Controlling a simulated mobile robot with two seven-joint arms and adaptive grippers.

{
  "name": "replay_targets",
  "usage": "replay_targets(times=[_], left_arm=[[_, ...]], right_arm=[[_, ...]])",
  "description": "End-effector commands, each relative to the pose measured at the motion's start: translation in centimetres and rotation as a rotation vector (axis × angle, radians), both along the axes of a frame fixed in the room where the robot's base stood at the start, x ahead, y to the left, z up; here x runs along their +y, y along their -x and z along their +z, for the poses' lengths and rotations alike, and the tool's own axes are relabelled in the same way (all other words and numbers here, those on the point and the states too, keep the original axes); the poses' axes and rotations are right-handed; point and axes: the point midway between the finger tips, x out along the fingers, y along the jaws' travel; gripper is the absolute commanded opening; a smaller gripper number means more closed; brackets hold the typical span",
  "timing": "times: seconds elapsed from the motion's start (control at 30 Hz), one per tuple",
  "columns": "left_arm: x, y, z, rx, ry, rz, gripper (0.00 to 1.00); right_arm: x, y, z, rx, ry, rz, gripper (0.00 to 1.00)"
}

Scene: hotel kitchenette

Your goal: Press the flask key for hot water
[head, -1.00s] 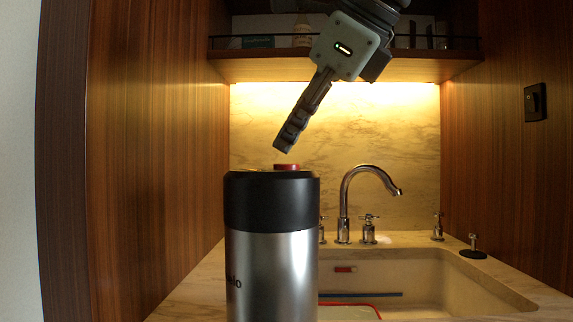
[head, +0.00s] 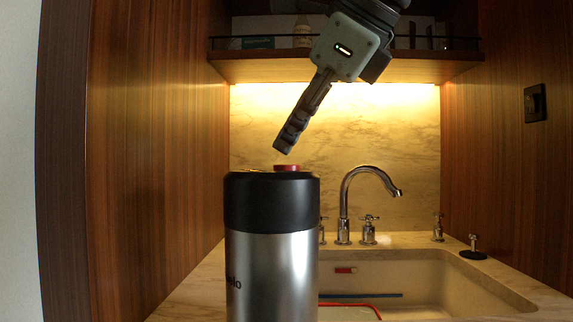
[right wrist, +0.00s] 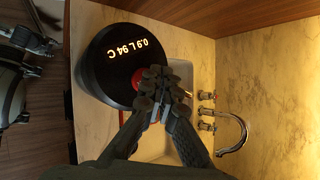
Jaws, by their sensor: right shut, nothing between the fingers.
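The flask (head: 271,205) stands upright in the foreground, with a steel body and a black top. A red key (head: 287,168) sits on its top, and a small yellowish part shows to the left of the key. In the right wrist view the flask's black lid (right wrist: 112,62) shows a lit readout, "0.9 L 94 C", and the red key (right wrist: 137,78) is partly hidden behind my fingers. My right gripper (head: 284,150) is shut and empty, tilted down, with its tips a little above the red key and apart from it.
Behind the flask is a sink (head: 450,285) with a chrome tap (head: 345,205) and handles. A red-edged item and a blue bar lie in the sink. A shelf (head: 345,69) with a rail hangs above. Wood panels close in both sides.

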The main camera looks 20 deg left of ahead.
Motion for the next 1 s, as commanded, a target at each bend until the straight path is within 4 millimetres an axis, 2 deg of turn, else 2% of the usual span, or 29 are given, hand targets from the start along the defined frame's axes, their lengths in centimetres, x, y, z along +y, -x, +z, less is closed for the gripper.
replay_targets(times=[0.23, 1.0], left_arm=[[0.0, 0.0, -0.8, 0.001, 0.000, 0.000, 0.40], [0.0, 0.1, -1.2, 0.002, 0.000, 0.000, 0.40]], right_arm=[[0.0, 0.0, -0.9, 0.001, 0.000, 0.001, 0.00], [0.0, 0.0, -1.3, 0.001, 0.000, 0.001, 0.00]])
